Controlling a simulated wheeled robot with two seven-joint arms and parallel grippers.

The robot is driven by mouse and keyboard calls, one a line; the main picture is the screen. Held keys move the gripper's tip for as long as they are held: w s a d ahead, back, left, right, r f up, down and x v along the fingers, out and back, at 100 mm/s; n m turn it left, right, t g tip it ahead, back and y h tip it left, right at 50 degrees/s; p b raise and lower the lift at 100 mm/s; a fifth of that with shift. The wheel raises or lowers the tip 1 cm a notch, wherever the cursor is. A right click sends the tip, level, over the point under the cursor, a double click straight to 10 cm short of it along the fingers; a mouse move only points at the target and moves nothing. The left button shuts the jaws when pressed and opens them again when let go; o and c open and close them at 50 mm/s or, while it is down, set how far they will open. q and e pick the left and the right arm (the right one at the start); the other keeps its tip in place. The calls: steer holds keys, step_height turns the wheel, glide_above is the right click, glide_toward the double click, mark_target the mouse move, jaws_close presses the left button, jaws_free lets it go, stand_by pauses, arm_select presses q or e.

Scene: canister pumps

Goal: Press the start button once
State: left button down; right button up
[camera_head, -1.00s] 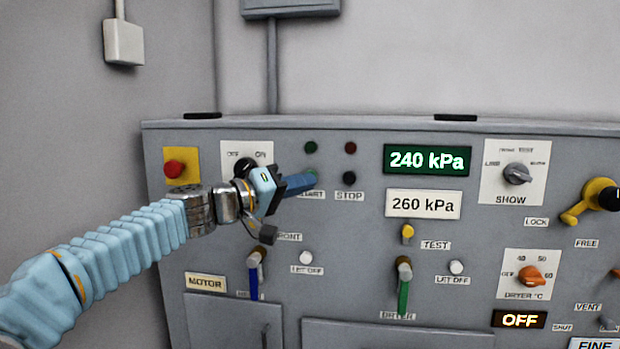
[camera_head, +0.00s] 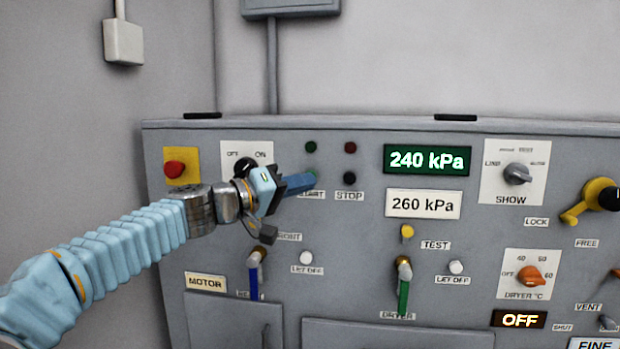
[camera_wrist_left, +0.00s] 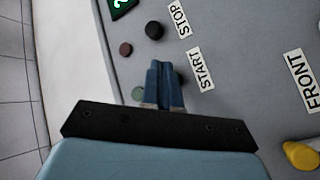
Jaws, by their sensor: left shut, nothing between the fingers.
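The start button is hidden, or nearly so, behind my left fingers. Its START label shows partly in the head view (camera_head: 313,195) and fully in the left wrist view (camera_wrist_left: 201,70). My left gripper (camera_head: 309,181) is shut and empty, its blue fingers pointing at the panel just above that label. In the left wrist view the shut fingertips (camera_wrist_left: 162,66) lie over the button's place beside the label. I cannot tell whether they touch it. A dark green lamp (camera_head: 311,147) sits above. No right gripper shows.
The black stop button (camera_head: 349,176) is close to the right of my fingertips, under a dark red lamp (camera_head: 350,148). A red button on a yellow plate (camera_head: 175,168) is at left. The green display (camera_head: 427,160) reads 240 kPa. Blue (camera_head: 254,275) and green (camera_head: 403,290) levers hang below.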

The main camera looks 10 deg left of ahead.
stand_by(0.4)
arm_select(q)
steer(key=shift+w, duration=0.4)
steer(key=shift+w, duration=0.5)
stand_by(0.6)
steer(key=shift+s, duration=0.1)
steer(key=shift+s+b, duration=0.65)
steer(key=shift+s, duration=0.15)
